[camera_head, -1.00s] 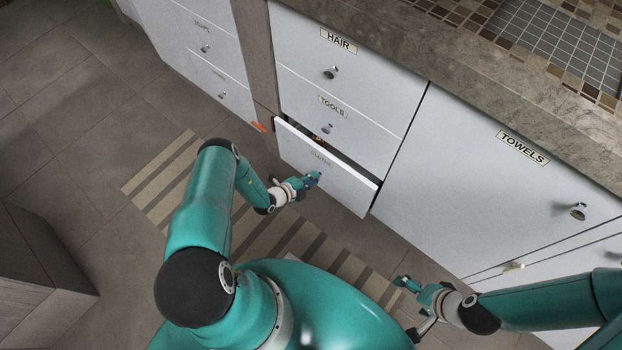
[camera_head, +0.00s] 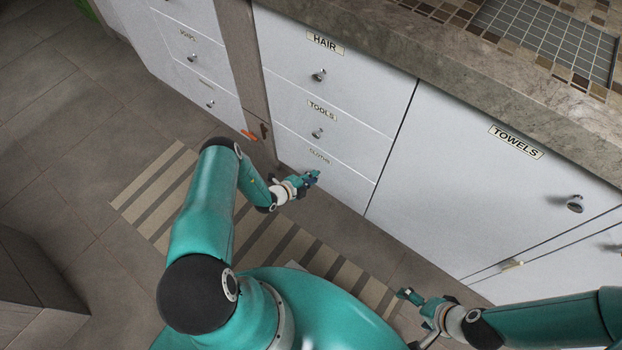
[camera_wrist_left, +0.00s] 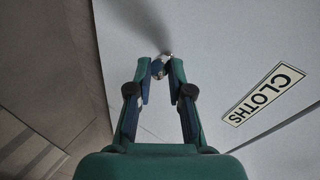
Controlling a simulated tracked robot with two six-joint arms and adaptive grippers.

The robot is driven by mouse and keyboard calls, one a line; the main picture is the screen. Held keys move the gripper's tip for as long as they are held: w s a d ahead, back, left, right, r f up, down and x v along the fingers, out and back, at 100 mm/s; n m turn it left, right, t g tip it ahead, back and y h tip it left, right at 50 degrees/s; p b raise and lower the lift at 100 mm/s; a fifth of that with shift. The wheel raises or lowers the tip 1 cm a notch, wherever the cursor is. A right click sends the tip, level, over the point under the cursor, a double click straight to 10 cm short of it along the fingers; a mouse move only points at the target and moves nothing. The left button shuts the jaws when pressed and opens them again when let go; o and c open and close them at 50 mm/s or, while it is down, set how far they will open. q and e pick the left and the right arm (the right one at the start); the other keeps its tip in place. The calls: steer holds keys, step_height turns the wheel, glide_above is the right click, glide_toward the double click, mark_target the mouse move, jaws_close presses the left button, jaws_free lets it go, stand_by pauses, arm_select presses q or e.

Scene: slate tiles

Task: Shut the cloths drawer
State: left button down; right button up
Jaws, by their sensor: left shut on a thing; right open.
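The cloths drawer (camera_head: 340,182) is the lowest in the middle stack. Its front sits flush with the drawers above, with only a thin seam showing. Its CLOTHS label also shows large in the left wrist view (camera_wrist_left: 265,95). My left gripper (camera_head: 314,178) is at the drawer front, shut on the drawer's small metal knob (camera_wrist_left: 157,69), which is mostly hidden by the fingers. My right gripper (camera_head: 405,296) is open and empty, low over the floor in front of the towels cupboard.
The tools drawer (camera_head: 345,135) and hair drawer (camera_head: 350,80) above are shut. The towels cupboard (camera_head: 470,190) stands to the right. A striped mat (camera_head: 150,200) lies on the floor below. A small orange thing (camera_head: 249,135) is by the cabinet's left side.

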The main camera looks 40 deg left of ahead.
arm_select(q)
steer(key=c, duration=1.1)
jaws_free()
steer(key=shift+w, duration=0.2)
steer(key=shift+o, duration=0.2)
steer(key=shift+s, duration=0.1)
steer(key=v, duration=1.1)
steer(key=shift+s, duration=0.4)
steer(key=shift+r, duration=0.1)
